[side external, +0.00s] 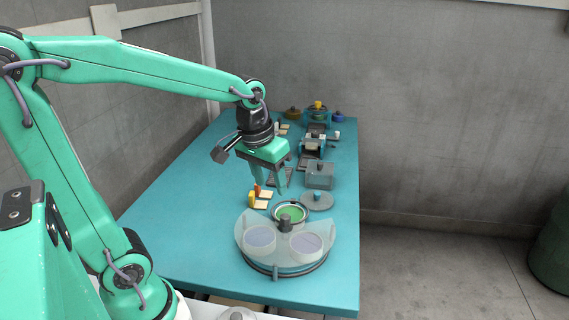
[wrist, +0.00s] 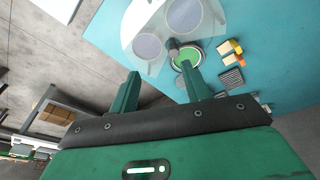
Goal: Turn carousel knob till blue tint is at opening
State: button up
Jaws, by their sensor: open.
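The round carousel (side external: 286,270) stands at the near end of the teal table, under a translucent cover. Its dark knob (side external: 286,222) rises at the centre and also shows in the wrist view (wrist: 173,46). A green tint (side external: 291,212) lies uncovered at the opening, on the far side of the knob; it is also in the wrist view (wrist: 188,57). Two pale bluish-lavender discs (side external: 262,237) show through the cover, hazed, so their true colours are uncertain. My gripper (side external: 269,190) is open and empty, above and beyond the knob, apart from it; its fingers point down (wrist: 160,72).
Small yellow and cream blocks (side external: 261,195) lie beside the carousel, below my gripper. A grey round lid (side external: 317,201) and a grey box (side external: 320,175) stand to the right. Several pots and fixtures fill the table's far end. The table's left side is clear.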

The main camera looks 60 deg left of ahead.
aim_at(285, 216)
jog(key=w+a+f, duration=0.1)
jog(key=w+f, duration=0.1)
jog(key=w+a+f+n+g, duration=0.1)
jog(key=w+f, duration=0.1)
jog(key=w+a+f+n+g, duration=0.1)
jog(key=w+f, duration=0.1)
jog(key=shift+a, duration=0.15)
jog(key=shift+w+a+f+n+g, duration=0.3)
jog(key=shift+w+f+n, duration=0.1)
jog(key=shift+f, duration=0.2)
jog(key=shift+f, duration=0.1)
jog(key=shift+f, duration=3.8)
jog(key=shift+c, duration=0.5)
jog(key=c, duration=0.9)
